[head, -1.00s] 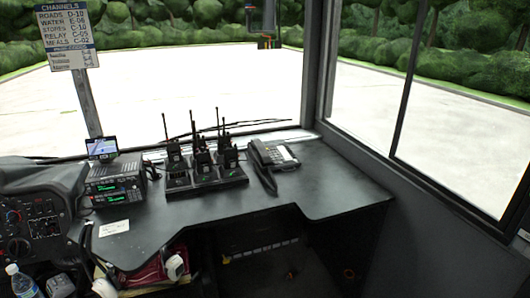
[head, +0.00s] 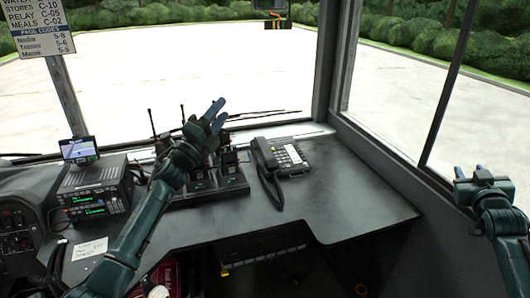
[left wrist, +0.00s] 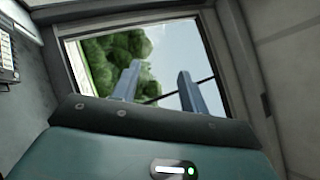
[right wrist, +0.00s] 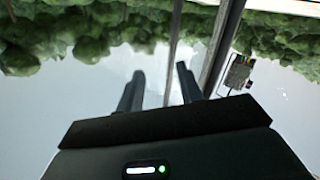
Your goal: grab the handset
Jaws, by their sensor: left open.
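The black handset (head: 264,156) lies on the left side of the desk phone (head: 291,158), near the window end of the dark desk. Its coiled cord hangs down in front of it. My left gripper (head: 217,114) is raised over the radio charger, left of the phone and apart from it. It is open and empty, as the left wrist view (left wrist: 157,85) shows. My right gripper (head: 470,172) is at the far right, well away from the phone. Its fingers are apart and empty in the right wrist view (right wrist: 160,90). The phone is in neither wrist view.
A charger rack (head: 232,188) with several handheld radios stands left of the phone, partly hidden by my left arm. A radio unit (head: 95,190) with a small screen (head: 79,149) sits further left. The desk (head: 350,205) right of the phone is clear. A window post stands behind.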

